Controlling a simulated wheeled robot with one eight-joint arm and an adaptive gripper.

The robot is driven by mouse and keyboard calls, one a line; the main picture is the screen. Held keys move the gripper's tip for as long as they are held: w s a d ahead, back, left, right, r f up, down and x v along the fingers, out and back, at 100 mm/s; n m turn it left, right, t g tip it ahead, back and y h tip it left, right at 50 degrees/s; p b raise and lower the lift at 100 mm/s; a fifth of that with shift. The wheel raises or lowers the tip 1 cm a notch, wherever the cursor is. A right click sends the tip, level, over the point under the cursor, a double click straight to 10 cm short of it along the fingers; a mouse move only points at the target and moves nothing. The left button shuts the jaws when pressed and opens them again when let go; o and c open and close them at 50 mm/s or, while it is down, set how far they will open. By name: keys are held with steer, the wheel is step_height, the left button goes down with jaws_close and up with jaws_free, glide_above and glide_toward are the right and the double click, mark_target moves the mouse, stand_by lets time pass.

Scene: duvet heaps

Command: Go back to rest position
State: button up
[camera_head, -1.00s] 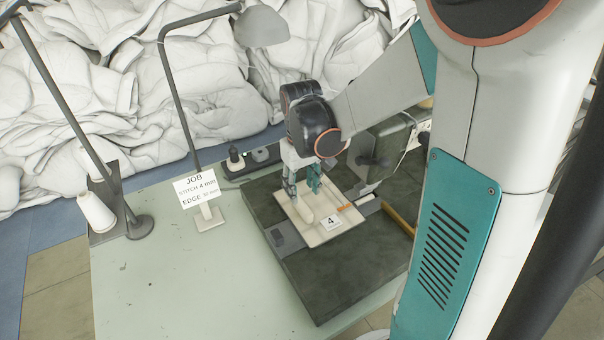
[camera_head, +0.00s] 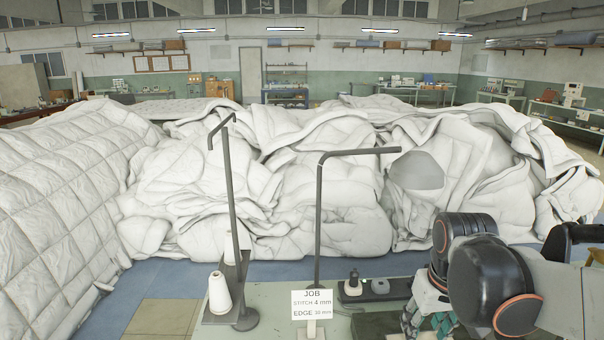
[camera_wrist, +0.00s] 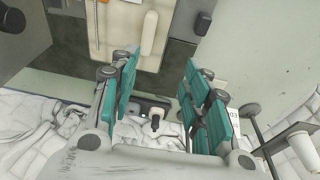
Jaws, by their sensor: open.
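My gripper (camera_head: 427,320) is low at the right in the head view, its teal fingers partly cut off by the bottom edge. In the wrist view my gripper (camera_wrist: 162,62) has its two teal fingers spread wide, with nothing between them. Beyond the fingertips, at the top of the wrist view, a pale tray (camera_wrist: 120,38) lies on a dark mat. A white rounded bar (camera_wrist: 149,32) lies on the tray, apart from the fingers. The tray is out of the head view.
White duvet heaps (camera_head: 290,195) fill the space behind.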

steer(key=s+a+r+t, duration=0.3)
steer(key=s+a+t, duration=0.1)
steer(key=s, duration=0.4)
steer(key=shift+s+a+r+t, duration=0.3)
steer(key=shift+s+r+t, duration=0.1)
steer(key=shift+t, duration=0.1)
steer(key=shift+f, duration=0.1)
stand_by(0.6)
